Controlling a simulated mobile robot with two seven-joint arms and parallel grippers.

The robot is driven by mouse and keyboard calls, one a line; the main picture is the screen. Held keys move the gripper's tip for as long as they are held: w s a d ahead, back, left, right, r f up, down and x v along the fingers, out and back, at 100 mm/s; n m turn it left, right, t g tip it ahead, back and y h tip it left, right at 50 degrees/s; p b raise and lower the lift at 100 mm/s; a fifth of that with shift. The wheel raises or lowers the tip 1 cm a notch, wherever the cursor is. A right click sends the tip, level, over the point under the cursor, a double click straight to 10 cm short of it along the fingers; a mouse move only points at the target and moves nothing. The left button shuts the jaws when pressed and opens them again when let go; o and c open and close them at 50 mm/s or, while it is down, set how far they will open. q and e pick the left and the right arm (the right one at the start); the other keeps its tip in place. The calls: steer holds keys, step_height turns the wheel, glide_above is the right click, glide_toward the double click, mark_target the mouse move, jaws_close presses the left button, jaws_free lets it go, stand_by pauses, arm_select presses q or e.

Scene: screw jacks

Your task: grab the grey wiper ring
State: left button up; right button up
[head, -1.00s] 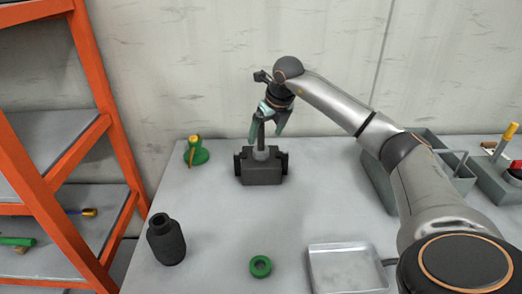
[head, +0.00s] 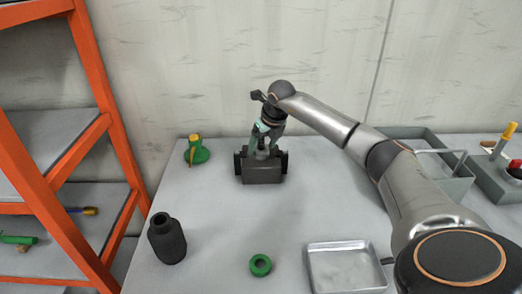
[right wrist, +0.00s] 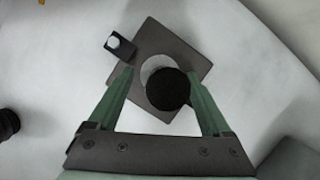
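A dark screw jack body (head: 262,173) stands on the grey table, and its block also shows in the right wrist view (right wrist: 187,52). A dark round spindle (right wrist: 168,90) rises from it. A pale grey round part, seemingly the grey wiper ring (right wrist: 153,65), shows as a crescent at the spindle's base; the spindle hides the rest. My right gripper (head: 261,142) is low over the jack. My left gripper is not in view.
A green part with a yellow top (head: 196,152) stands left of the jack. A dark bottle-shaped part (head: 167,240), a green ring (head: 260,265) and a metal tray (head: 345,268) are nearer. Grey bins (head: 440,160) stand right, an orange shelf (head: 100,130) left.

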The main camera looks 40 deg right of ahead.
steer(key=c, duration=1.1)
steer(key=shift+r, duration=0.1)
steer(key=shift+c, duration=0.2)
